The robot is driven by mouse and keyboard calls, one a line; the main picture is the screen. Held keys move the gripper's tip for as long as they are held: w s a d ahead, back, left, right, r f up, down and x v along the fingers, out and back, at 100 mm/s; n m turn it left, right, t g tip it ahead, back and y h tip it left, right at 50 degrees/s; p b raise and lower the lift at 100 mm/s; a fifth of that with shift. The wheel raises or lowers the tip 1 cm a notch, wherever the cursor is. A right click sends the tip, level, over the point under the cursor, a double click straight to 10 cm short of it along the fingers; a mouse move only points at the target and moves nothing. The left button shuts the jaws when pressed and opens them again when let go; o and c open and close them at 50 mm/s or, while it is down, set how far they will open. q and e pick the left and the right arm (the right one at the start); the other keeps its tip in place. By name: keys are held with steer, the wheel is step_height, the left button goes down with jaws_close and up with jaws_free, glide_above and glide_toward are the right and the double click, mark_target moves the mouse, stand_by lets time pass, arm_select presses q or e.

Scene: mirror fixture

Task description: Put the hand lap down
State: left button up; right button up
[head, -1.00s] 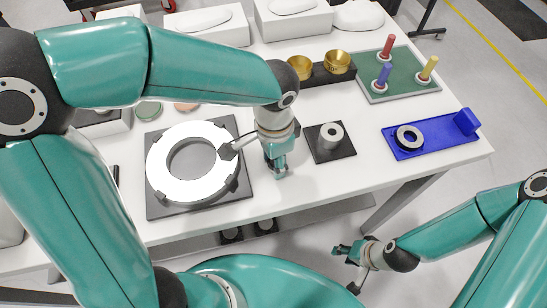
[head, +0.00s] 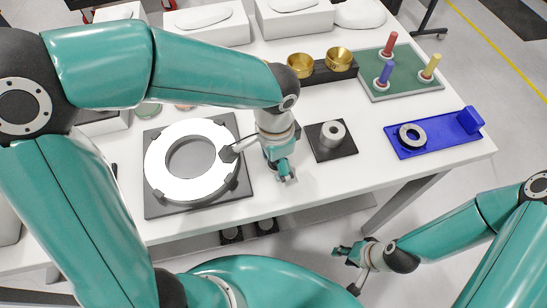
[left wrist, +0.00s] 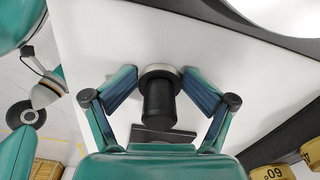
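My left gripper (head: 283,172) is low over the white table, between the round mirror and a small black pad. In the left wrist view the hand lap (left wrist: 160,98), a black cylindrical handle with a grey disc at its far end, lies centred between the fingers of my left gripper (left wrist: 160,72). The fingertips are close against the disc's sides and look shut on it. In the head view the hand and arm hide the tool, so contact with the table cannot be told. My right gripper (head: 345,252) hangs empty beyond the table's front edge, fingers apart.
The mirror (head: 160,185) sits on a dark square fixture at left. A grey cylinder (head: 332,133) stands on the black pad (head: 337,153). A blue tray (head: 445,140) with a black ring, brass cups (head: 339,60) and a green peg board (head: 400,87) lie beyond.

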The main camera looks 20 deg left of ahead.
arm_select(q)
steer(key=shift+s, duration=0.15)
steer(key=shift+r, duration=0.1)
steer(key=shift+r+p, duration=0.45)
step_height(320, 180, up, 12)
steer(key=shift+r+p, duration=0.25)
steer(key=shift+p, duration=0.3)
